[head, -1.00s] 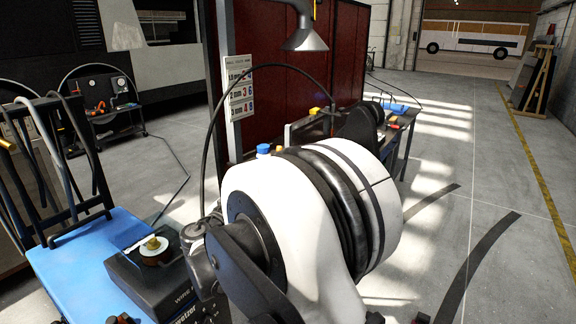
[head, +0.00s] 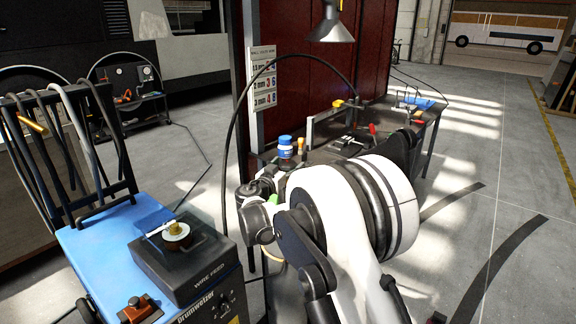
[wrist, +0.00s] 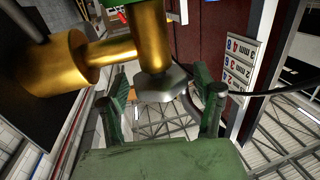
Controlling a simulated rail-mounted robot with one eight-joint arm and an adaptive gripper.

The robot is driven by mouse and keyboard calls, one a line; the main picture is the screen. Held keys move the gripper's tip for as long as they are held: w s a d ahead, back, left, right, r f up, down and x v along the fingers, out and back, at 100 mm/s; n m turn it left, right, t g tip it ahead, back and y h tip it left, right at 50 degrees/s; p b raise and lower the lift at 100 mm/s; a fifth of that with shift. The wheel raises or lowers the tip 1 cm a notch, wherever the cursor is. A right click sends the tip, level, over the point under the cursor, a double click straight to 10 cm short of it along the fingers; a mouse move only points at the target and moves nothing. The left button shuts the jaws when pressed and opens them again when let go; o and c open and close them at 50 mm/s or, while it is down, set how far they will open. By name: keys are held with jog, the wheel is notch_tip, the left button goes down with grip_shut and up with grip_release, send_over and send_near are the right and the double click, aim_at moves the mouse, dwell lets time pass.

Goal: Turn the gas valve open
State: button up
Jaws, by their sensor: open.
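In the wrist view a brass valve body (wrist: 153,40) with a thick brass side branch (wrist: 65,62) fills the upper left. A grey faceted knob or nut (wrist: 160,84) sits at the end of the brass body. My gripper (wrist: 163,90) has two green fingers spread apart, one on each side of this grey piece. Visible gaps separate it from both fingers. In the head view my white arm stands in front and hides most of the valve area, so I cannot make out the valve there.
A blue cart carries a black wire feed box (head: 182,257) at lower left, close to my arm. A workbench (head: 340,150) with tools and a blue-topped container (head: 285,148) stands behind my arm. A dark red screen (head: 310,75) rises behind.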

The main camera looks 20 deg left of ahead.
jog(key=shift+w, duration=0.25)
jog(key=c, duration=1.2)
jog(key=shift+y, duration=0.3)
jog(key=shift+d+n, duration=0.1)
jog(key=shift+n, duration=0.2)
jog(key=n+y+b, duration=0.2)
jog(key=n+y, duration=0.1)
jog(key=y, duration=0.2)
jog(key=shift+f, duration=0.1)
jog(key=shift+n+g+y+b, duration=0.85)
jog(key=shift+n+y, duration=0.45)
jog(key=shift+y, duration=0.6)
